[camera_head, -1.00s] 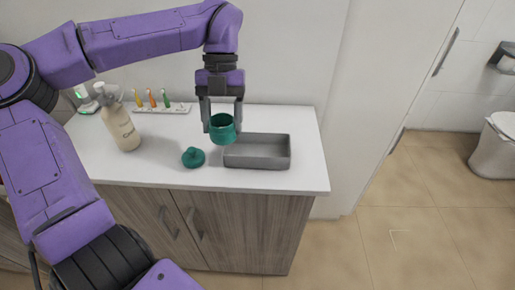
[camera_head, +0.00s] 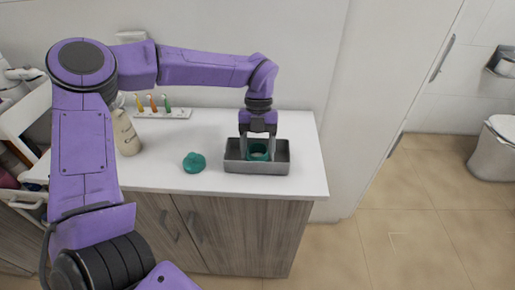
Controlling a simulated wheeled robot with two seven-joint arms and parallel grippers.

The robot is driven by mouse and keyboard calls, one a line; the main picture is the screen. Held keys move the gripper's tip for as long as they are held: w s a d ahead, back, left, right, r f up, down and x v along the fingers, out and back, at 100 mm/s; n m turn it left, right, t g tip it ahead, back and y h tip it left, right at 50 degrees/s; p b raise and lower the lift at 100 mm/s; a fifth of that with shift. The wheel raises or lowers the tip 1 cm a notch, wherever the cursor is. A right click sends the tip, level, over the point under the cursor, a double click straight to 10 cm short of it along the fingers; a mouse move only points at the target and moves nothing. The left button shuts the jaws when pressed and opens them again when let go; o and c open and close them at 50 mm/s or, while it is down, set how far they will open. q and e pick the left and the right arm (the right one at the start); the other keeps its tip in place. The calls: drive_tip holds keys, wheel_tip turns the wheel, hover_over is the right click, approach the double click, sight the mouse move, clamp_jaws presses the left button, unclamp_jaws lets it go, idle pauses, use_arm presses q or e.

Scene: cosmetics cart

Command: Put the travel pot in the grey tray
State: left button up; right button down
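The travel pot (camera_head: 258,154) is a small green open-topped pot. It is inside the grey tray (camera_head: 257,168), near the middle, with its lower part hidden by the tray's front wall. My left gripper (camera_head: 258,146) reaches down into the tray from above, with its fingers at the pot's two sides. I cannot tell whether the fingers still press on the pot. A green lid with a knob (camera_head: 194,162) lies on the white counter left of the tray. My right gripper is not in view.
A beige pump bottle (camera_head: 127,137) stands at the left of the white counter (camera_head: 220,182), partly behind my arm. A white holder with several toothbrushes (camera_head: 163,113) is at the back. A cart with items stands at far left. The counter's front left is clear.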

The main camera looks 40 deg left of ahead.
use_arm(q)
drive_tip(key=o, duration=0.4)
drive_tip(key=shift+w+a+f, duration=0.1)
drive_tip(key=shift+c, duration=0.2)
drive_tip(key=v, duration=1.2)
